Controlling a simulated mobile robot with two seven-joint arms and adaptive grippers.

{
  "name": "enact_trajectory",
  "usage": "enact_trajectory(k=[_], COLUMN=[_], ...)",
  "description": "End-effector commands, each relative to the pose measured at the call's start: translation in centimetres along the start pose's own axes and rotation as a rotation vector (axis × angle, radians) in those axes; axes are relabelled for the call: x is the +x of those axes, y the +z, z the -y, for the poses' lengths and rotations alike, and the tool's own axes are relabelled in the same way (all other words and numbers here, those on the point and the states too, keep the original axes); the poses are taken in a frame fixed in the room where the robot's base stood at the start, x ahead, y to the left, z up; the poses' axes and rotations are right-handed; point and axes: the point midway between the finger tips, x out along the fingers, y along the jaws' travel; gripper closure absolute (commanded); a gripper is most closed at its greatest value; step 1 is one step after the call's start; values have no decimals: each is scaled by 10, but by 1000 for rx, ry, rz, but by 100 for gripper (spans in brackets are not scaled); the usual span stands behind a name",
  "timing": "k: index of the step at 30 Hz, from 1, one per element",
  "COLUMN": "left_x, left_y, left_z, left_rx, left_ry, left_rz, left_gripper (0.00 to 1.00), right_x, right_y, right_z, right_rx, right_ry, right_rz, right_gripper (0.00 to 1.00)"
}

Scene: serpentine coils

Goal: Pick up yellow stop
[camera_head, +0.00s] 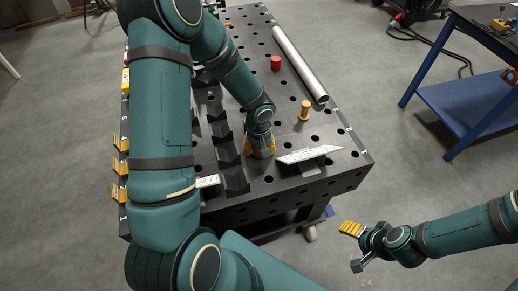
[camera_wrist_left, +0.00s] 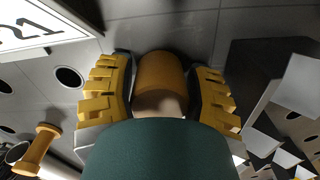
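My left gripper (camera_head: 260,152) points down at the front part of the black table. In the left wrist view its two yellow fingers (camera_wrist_left: 160,95) are close on both sides of a yellow stop (camera_wrist_left: 160,72), with its round end between them. The gripper hides this stop in the head view. Another yellow stop (camera_head: 305,110) stands upright on the table to the right; it also shows in the left wrist view (camera_wrist_left: 38,150). My right gripper (camera_head: 353,248) is open and empty, off the table's front right.
A white numbered angled plate (camera_head: 309,154) lies just right of the left gripper. Black stepped blocks (camera_head: 230,165) stand close on its left. A long metal tube (camera_head: 300,65) and a red cylinder (camera_head: 276,63) are farther back. A blue-framed table (camera_head: 465,105) stands at right.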

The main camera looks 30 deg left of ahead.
Motion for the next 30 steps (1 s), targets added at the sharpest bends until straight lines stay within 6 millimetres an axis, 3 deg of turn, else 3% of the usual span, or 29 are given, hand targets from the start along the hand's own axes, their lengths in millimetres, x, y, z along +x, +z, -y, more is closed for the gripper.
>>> enact_trajectory(k=[1, 3, 4, 14, 30], left_x=[0, 0, 0, -6, -92], left_y=[0, 0, 0, -1, 0], left_z=[0, 0, 0, 0, -3], left_rx=[0, 0, 0, 1, 12], left_ry=[0, 0, 0, 1, 2], left_rz=[0, 0, 0, -3, -4], left_gripper=[71, 95, 100, 100, 100], right_x=[0, 0, 0, -1, -14], right_y=[0, 0, 0, 0, -3], right_z=[0, 0, 0, 0, 5], right_rx=[0, 0, 0, 0, 1], right_ry=[0, 0, 0, 0, -2], right_rz=[0, 0, 0, -1, -3], right_gripper=[26, 26, 26, 26, 26])
